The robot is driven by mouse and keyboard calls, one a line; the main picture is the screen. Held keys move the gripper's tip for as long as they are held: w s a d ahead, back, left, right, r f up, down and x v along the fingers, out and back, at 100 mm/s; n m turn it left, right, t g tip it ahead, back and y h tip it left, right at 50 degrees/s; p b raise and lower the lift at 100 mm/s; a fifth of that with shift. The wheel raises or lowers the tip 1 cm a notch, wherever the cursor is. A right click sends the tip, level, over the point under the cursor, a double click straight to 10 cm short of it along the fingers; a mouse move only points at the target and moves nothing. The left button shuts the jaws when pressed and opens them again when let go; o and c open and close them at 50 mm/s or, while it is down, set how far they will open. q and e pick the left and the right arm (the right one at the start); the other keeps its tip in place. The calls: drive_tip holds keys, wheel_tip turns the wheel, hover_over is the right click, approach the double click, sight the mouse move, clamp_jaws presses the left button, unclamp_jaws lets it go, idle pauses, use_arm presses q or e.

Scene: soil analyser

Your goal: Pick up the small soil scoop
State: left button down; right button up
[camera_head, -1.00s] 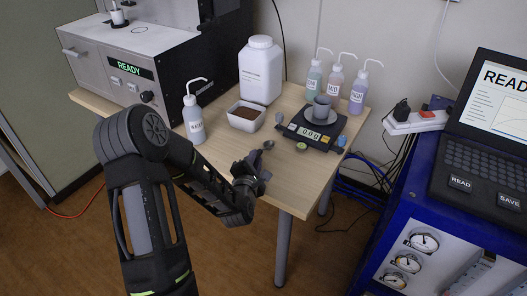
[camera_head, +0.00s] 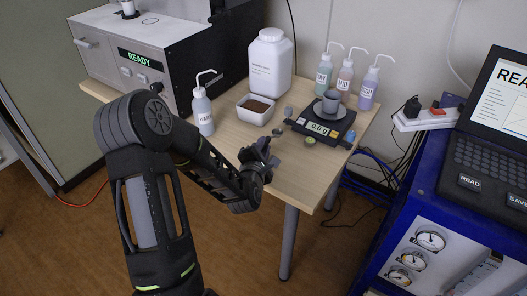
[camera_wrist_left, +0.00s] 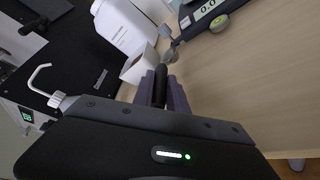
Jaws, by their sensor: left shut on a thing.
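The small soil scoop has a grey bowl (camera_head: 277,132) and a dark handle. My left gripper (camera_head: 264,152) is shut on the handle, over the front part of the wooden table. In the left wrist view the dark handle stands between the two fingers (camera_wrist_left: 161,90), and the bowl (camera_wrist_left: 170,56) points away from them, toward the balance. I cannot tell clearly whether the scoop is clear of the tabletop. My right gripper is not in view.
A white tray of soil (camera_head: 256,109) stands just behind the scoop. A balance (camera_head: 321,128) with a grey cup is to its right, with a small green-topped round item (camera_head: 310,141) in front. Bottles stand further back. The table's front right is bare.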

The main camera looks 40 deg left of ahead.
use_arm(q)
wheel_tip(320, 180, up, 7)
drive_tip(key=shift+r, duration=0.2)
idle(0.6)
